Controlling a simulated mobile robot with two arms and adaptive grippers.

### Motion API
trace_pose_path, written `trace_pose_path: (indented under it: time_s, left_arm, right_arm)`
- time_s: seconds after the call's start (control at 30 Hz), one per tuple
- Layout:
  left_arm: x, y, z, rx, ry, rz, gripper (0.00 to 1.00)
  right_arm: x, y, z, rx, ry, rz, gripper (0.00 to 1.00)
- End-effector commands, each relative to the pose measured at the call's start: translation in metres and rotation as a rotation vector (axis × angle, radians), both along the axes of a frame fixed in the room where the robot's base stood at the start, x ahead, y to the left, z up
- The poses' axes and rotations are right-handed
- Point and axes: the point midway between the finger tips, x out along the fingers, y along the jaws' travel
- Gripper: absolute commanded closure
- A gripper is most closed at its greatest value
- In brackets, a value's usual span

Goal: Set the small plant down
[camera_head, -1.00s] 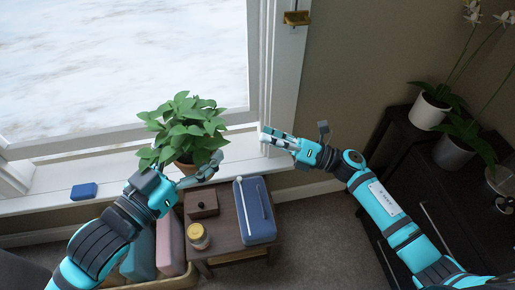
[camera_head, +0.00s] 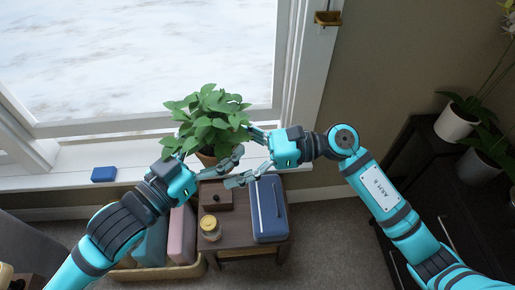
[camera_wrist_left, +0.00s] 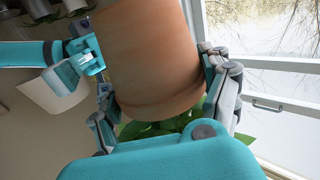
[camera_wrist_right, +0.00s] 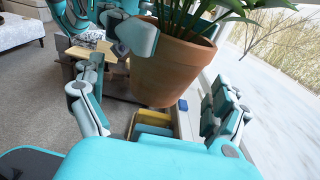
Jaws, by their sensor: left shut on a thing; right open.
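The small plant (camera_head: 212,118) has green leaves and a terracotta pot (camera_head: 206,160); it is in the head view near the window sill. My left gripper (camera_head: 222,163) is shut on the pot; in the left wrist view its fingers lie on both sides of the pot (camera_wrist_left: 150,60). My right gripper (camera_head: 243,158) is open beside the pot on its right. In the right wrist view the pot (camera_wrist_right: 172,68) shows beyond and between the open fingers. Leaves hide part of the pot, and I cannot tell whether its base touches anything.
A small dark table (camera_head: 238,222) below holds a blue case (camera_head: 270,208), a brown box (camera_head: 216,194) and a yellow-lidded jar (camera_head: 210,228). A bin (camera_head: 160,272) stands to its left. A blue block (camera_head: 104,174) lies on the white sill (camera_head: 60,180), which has bare room.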

Motion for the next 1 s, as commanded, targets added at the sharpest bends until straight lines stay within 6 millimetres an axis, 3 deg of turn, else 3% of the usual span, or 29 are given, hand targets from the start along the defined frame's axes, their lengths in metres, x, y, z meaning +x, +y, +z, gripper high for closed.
trace_pose_path:
  time_s: [0.2, 0.57, 1.0]
  left_arm:
    - [0.0, 0.0, 0.002, -0.002, -0.004, -0.001, 0.71]
    - [0.0, 0.0, 0.002, -0.002, -0.004, -0.001, 0.71]
    - [0.0, 0.0, 0.001, -0.001, -0.003, 0.0, 0.71]
  right_arm:
    - [-0.001, 0.024, -0.001, 0.002, 0.001, 0.0, 0.0]
    - [-0.001, 0.029, -0.002, 0.0, 0.002, -0.001, 0.0]
    - [-0.002, 0.029, -0.002, 0.0, 0.002, 0.0, 0.55]
